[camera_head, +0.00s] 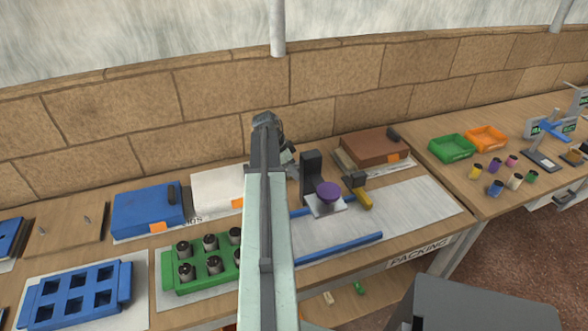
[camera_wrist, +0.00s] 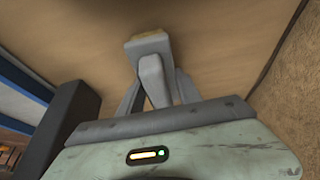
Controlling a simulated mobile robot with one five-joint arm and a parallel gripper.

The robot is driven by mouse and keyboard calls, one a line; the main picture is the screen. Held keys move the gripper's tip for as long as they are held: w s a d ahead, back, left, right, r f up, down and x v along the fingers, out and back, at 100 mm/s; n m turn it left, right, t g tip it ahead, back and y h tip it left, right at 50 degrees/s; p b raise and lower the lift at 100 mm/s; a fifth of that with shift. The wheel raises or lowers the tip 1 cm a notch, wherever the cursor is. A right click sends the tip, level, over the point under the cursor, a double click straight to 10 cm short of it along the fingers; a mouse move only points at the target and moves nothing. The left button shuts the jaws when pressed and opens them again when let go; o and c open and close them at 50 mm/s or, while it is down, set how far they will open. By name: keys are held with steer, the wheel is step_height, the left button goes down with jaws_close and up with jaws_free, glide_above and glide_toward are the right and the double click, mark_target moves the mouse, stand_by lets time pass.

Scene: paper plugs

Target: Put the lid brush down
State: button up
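A tool with a yellow handle and a dark grey block-like head (camera_head: 363,199), which looks like the lid brush, rests on the packing bench right of the purple knob. I cannot be sure that it is a brush. My gripper (camera_head: 288,157) is left of it and apart from it, beyond my arm, which hides most of it. In the wrist view, the grey fingers of my gripper (camera_wrist: 150,62) overlap, with a tan edge near their tips. I see no yellow handle there. Whether the fingers are parted is unclear.
A black upright (camera_head: 311,175) stands right beside my gripper, with a purple knob (camera_head: 328,191) before it. A green holder (camera_head: 184,262) with dark-topped cylinders is left of my arm. A blue bar (camera_head: 345,246) crosses the pale mat, which has bare room at right.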

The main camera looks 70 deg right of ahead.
steer(key=shift+o, duration=1.4)
steer(key=shift+a, duration=0.1)
steer(key=shift+r, duration=0.2)
steer(key=p+v, duration=1.1)
steer(key=shift+s+d+r, duration=0.15)
steer(key=shift+d+r, duration=0.05)
steer(key=shift+w+a+r+p, duration=0.2)
steer(key=shift+w+r+p, duration=0.05)
steer(key=shift+r+p, duration=0.1)
steer(key=shift+f, duration=0.1)
